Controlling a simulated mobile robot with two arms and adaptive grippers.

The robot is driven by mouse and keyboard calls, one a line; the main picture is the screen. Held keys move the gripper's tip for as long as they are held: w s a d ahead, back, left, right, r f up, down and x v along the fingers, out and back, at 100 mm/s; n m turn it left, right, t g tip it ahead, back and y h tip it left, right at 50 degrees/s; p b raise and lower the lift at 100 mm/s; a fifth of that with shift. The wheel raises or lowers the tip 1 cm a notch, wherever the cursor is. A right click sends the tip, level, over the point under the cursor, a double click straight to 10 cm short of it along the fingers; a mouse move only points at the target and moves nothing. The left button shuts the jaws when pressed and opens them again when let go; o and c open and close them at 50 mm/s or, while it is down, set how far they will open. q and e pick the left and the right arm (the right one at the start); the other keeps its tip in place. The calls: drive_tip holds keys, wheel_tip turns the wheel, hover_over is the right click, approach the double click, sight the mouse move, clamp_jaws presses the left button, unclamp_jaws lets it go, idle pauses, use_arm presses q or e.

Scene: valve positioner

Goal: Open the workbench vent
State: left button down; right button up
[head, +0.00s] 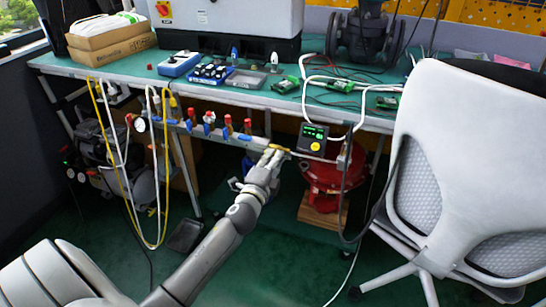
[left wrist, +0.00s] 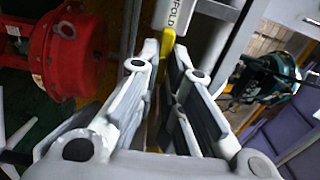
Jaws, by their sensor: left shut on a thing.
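A yellow lever (head: 279,149) is at the right end of the grey manifold bar (head: 190,125) under the workbench edge. I take it for the vent handle. My left gripper (head: 273,156) reaches up to it from below. In the left wrist view the yellow lever (left wrist: 168,42) runs between the two fingers of my left gripper (left wrist: 166,56), next to a white label ending in "FOLD" (left wrist: 180,14). The fingers are shut on it and hide its lower part. The lever's exact angle is hard to tell. My right gripper is not in view.
A positioner box with a lit display (head: 313,138) is just right of the gripper, above a red actuator (head: 325,175). Red and blue valves (head: 209,122) line the bar to the left. A white chair (head: 450,160) blocks the right. Yellow and white hoses (head: 140,240) hang at left.

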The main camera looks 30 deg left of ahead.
use_arm(q)
drive_tip(key=shift+m, duration=0.3)
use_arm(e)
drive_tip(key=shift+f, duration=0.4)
use_arm(q)
drive_tip(key=c, duration=1.6)
unclamp_jaws()
drive_tip(key=shift+o, duration=0.2)
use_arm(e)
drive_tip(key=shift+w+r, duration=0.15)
use_arm(q)
drive_tip(key=v, duration=1.2)
